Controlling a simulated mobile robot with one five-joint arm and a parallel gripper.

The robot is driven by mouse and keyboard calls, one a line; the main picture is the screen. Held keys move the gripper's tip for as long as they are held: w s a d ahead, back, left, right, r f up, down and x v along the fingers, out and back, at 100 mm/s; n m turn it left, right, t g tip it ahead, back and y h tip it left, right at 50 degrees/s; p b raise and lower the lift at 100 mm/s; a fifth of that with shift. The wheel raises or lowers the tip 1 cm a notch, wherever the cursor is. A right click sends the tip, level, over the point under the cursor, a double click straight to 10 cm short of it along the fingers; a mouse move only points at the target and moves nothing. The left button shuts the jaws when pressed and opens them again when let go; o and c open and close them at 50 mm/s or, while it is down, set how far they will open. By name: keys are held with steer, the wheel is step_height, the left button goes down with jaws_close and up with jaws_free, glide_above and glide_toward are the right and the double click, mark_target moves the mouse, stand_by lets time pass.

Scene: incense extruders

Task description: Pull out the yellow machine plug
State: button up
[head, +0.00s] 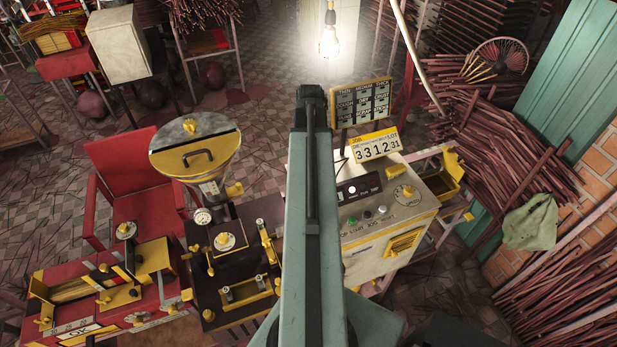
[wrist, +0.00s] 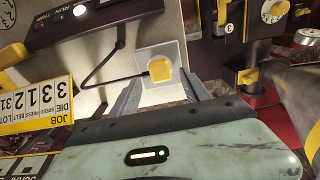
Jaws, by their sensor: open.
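The yellow plug (wrist: 160,70) sits in a pale square socket plate (wrist: 145,56) on the light machine's side in the wrist view. A dark cord (wrist: 108,81) runs from it to the left, toward the machine's dark panel. My gripper (wrist: 161,88) is open and empty, its two grey fingers pointing at the plug from the near side, one on each side of it in the picture. I cannot tell whether either finger touches it. In the head view my arm hides the gripper and the plug.
The control machine (head: 384,250) with buttons and a dial stands right of my arm. A job number sign (head: 376,146) rises behind it and shows close at left in the wrist view. A dark extruder (head: 232,265) with a yellow-topped hopper stands to the left.

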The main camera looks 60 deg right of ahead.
step_height(320, 180, down, 4)
steer(key=b, duration=0.3)
steer(key=shift+f, duration=0.25)
steer(key=shift+c, duration=0.3)
jaws_close()
steer(key=shift+r, duration=0.2)
steer(key=shift+r+p, duration=2.9)
steer(key=shift+p, duration=0.05)
